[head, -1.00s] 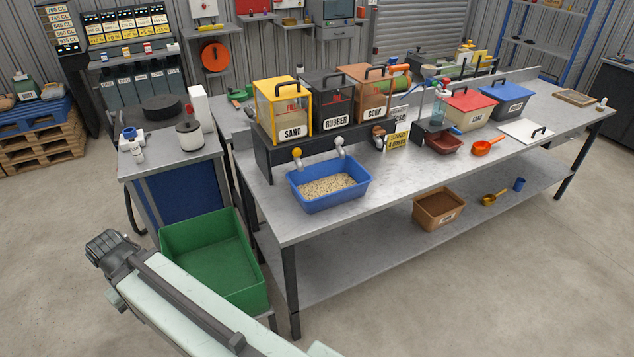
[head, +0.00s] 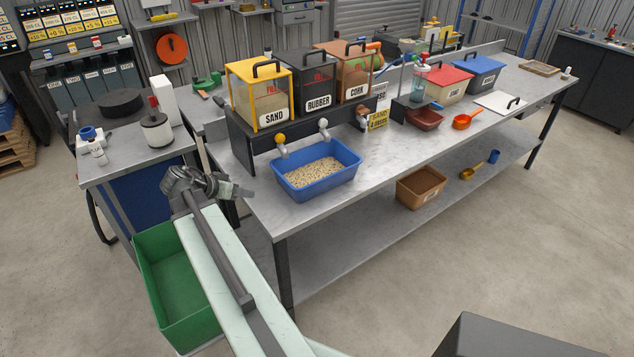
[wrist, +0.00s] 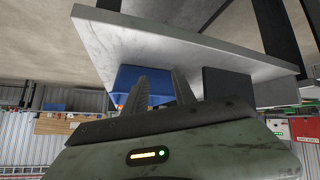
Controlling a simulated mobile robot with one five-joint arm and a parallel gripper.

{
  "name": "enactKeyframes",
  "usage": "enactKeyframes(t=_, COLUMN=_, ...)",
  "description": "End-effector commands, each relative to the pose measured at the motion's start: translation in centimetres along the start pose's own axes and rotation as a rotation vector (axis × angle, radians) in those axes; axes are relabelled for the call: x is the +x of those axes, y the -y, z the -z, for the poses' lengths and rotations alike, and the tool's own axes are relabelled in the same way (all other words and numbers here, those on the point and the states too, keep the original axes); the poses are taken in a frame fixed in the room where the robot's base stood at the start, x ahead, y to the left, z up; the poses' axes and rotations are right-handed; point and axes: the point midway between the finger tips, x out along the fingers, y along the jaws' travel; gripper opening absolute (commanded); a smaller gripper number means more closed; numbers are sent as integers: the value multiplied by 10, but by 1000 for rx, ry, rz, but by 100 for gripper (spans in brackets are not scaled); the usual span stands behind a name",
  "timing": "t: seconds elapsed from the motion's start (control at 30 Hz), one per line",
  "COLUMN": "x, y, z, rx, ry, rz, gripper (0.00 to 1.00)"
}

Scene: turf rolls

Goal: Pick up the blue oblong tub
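The blue oblong tub (head: 322,188) stands upright on the workbench, below the yellow and white taps of the dispensers. It holds pale tan granules. My gripper (head: 242,192) is left of the tub, by the bench's left end, with a clear gap between them in the head view. In the wrist view, which appears upside down, my gripper (wrist: 161,88) shows two separated fingers with nothing between them. The blue tub (wrist: 127,76) lies beyond the fingers there, partly hidden by them.
The dispenser stand (head: 240,145) is behind the tub, carrying sand, rubber and corn bins. A green crate (head: 165,275) is below my arm. A brown tub (head: 421,188) sits on the lower shelf.

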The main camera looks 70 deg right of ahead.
Motion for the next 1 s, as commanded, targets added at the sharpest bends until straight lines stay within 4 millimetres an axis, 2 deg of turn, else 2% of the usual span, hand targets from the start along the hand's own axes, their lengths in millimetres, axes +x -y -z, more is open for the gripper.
enactKeyframes(t=0.03, x=45, y=-35, z=35, rx=159, ry=-84, rz=-78, gripper=32)
enactKeyframes(t=0.1, x=81, y=-82, z=72, rx=313, ry=-170, rz=-154, gripper=32)
enactKeyframes(t=0.2, x=111, y=-128, z=91, rx=391, ry=-199, rz=-224, gripper=32)
enactKeyframes(t=0.3, x=126, y=-154, z=98, rx=418, ry=-200, rz=-262, gripper=32)
enactKeyframes(t=0.4, x=131, y=-164, z=100, rx=427, ry=-199, rz=-277, gripper=32)
enactKeyframes(t=0.53, x=135, y=-165, z=100, rx=427, ry=-198, rz=-278, gripper=32)
enactKeyframes(t=0.7, x=155, y=-171, z=102, rx=426, ry=-198, rz=-279, gripper=32)
enactKeyframes(t=0.87, x=159, y=-173, z=104, rx=425, ry=-197, rz=-278, gripper=32)
enactKeyframes(t=1.0, x=178, y=-179, z=108, rx=426, ry=-197, rz=-279, gripper=32)
